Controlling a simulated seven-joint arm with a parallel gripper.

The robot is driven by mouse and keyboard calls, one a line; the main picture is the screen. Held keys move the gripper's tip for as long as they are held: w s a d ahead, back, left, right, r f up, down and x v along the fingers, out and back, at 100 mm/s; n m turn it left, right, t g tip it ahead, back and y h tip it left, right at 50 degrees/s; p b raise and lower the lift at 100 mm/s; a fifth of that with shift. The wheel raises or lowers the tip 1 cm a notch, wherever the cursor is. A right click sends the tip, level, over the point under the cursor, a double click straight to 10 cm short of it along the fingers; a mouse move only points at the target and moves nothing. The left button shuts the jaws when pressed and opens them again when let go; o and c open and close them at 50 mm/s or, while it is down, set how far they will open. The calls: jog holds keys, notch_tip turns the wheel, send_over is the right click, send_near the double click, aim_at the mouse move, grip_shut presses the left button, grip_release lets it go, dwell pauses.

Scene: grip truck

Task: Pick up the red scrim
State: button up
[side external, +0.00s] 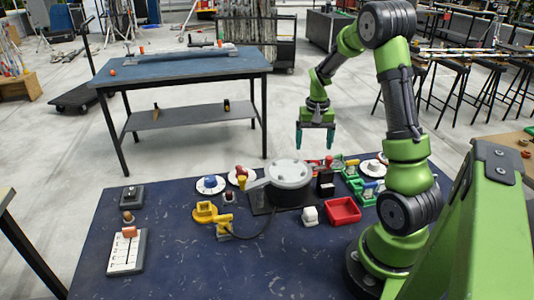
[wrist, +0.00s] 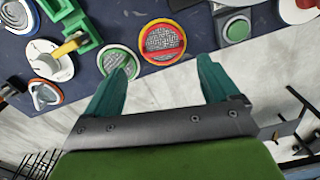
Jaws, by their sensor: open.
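The red scrim (wrist: 163,41) is a round red-rimmed disc with grey mesh. It lies on the dark blue table in the wrist view, just beyond and roughly between my fingertips. My gripper (wrist: 165,66) has its two teal fingers spread apart with nothing between them. In the side view my gripper (side external: 315,142) points down and hangs above the far edge of the table. The scrim is too small and crowded there to make out surely.
A green-rimmed mesh disc (wrist: 118,61) lies close left of the red scrim. White discs with parts (wrist: 51,60) and a grey block with a green button (wrist: 236,27) flank it. A red tray (side external: 343,211) and grey drum (side external: 289,174) stand on the table; its front centre is clear.

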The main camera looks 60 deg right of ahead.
jog(key=f, duration=0.7)
jog(key=shift+w+f, duration=0.2)
jog(key=shift+f, duration=0.1)
